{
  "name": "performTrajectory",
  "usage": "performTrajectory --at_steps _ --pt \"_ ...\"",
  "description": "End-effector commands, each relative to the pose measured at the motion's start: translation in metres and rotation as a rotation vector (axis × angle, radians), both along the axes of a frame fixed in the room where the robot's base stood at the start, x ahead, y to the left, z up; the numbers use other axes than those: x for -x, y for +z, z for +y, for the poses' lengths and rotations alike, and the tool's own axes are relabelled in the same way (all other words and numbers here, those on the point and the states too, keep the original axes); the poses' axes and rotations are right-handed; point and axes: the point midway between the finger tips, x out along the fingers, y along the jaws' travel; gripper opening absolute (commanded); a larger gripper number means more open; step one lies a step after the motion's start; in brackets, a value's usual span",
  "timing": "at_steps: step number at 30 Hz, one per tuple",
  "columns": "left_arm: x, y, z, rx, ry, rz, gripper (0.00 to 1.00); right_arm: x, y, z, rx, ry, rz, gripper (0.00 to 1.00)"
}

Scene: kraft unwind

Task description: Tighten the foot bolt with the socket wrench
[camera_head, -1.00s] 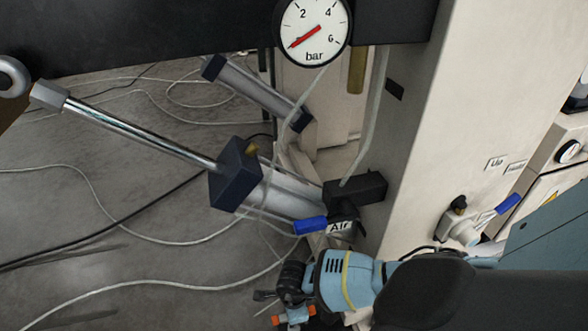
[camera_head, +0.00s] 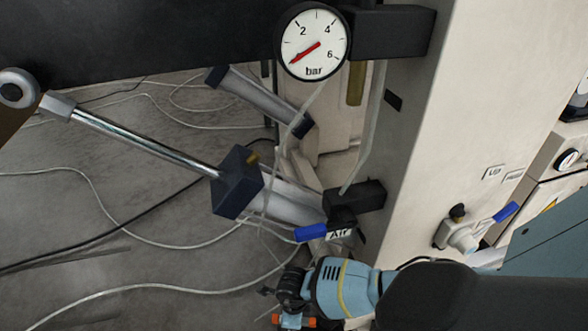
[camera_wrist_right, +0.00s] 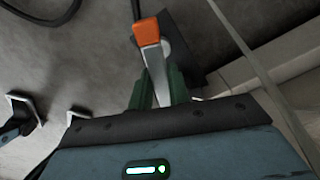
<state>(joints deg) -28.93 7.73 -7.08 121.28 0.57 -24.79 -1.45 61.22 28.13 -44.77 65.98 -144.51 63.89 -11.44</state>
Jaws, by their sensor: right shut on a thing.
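In the right wrist view, my right gripper (camera_wrist_right: 158,92) has dark green fingers shut on a socket wrench (camera_wrist_right: 155,72). The wrench shows a grey metal shaft and an orange end (camera_wrist_right: 146,31) pointing away from the gripper. Behind the wrench, a round grey part lies against a dark flat plate (camera_wrist_right: 196,62) near the floor; I cannot tell whether it is the foot bolt or touches the wrench. In the head view, my light-blue right wrist is at the bottom middle, and the fingers are too small to make out. My left gripper is in neither view.
A pneumatic cylinder (camera_head: 285,202) with a long shiny rod slants across the left. A pressure gauge (camera_head: 313,41) hangs above. A blue-handled air valve (camera_head: 318,232) sits just above my right wrist. A beige column (camera_head: 440,130) stands at right. Hoses cross the grey floor.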

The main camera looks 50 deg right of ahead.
Motion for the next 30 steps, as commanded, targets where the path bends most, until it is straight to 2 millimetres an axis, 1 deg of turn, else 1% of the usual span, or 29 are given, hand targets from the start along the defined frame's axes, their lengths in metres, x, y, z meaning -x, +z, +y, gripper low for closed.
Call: performTrajectory --at_steps 3,17,30 --pt "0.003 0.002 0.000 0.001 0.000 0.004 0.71 -0.001 0.001 0.000 -0.001 -0.040 -0.001 0.00" --pt "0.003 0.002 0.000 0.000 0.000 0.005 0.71 -0.001 0.001 0.000 0.000 -0.038 -0.002 0.00" --pt "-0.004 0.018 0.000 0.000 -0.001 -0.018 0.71 -0.001 0.022 0.000 0.000 -0.038 -0.004 0.00"
